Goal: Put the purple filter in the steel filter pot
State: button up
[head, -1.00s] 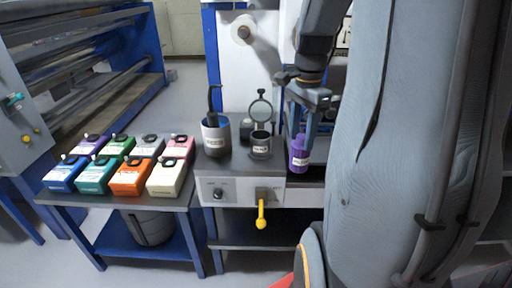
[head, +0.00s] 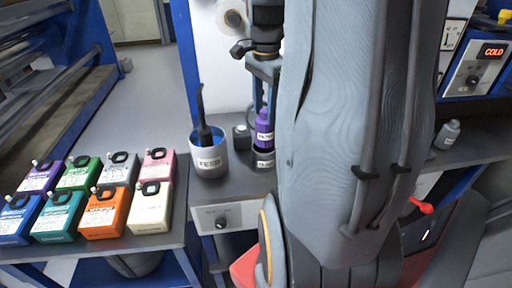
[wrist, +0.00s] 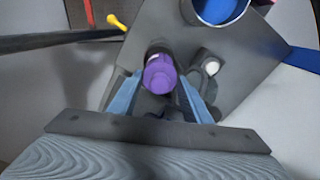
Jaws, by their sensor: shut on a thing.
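The purple filter (head: 263,130) is a small upright bottle with a white label. My gripper (head: 263,112) is shut on it from above. In the wrist view the filter (wrist: 160,74) sits between the two blue fingers. The steel filter pot (head: 263,162) is a small dark cup with a white label, on the grey bench. The filter stands directly over the pot's mouth, its lower end at the rim. I cannot tell how far it is inside. My arm hides the area to the right of the pot.
Several coloured boxes (head: 104,212) fill the left table. A grey bottle (head: 447,135) stands at far right. A yellow lever (wrist: 117,22) shows in the wrist view.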

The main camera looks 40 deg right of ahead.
aim_at(264, 135)
notch_tip(264, 135, down, 9)
jog(key=shift+s+r+p, duration=0.1)
jog(key=shift+p, duration=0.55)
jog(key=o, duration=1.4)
notch_tip(264, 135, up, 12)
jog(key=shift+r+b, duration=0.1)
jog(key=shift+b, duration=1)
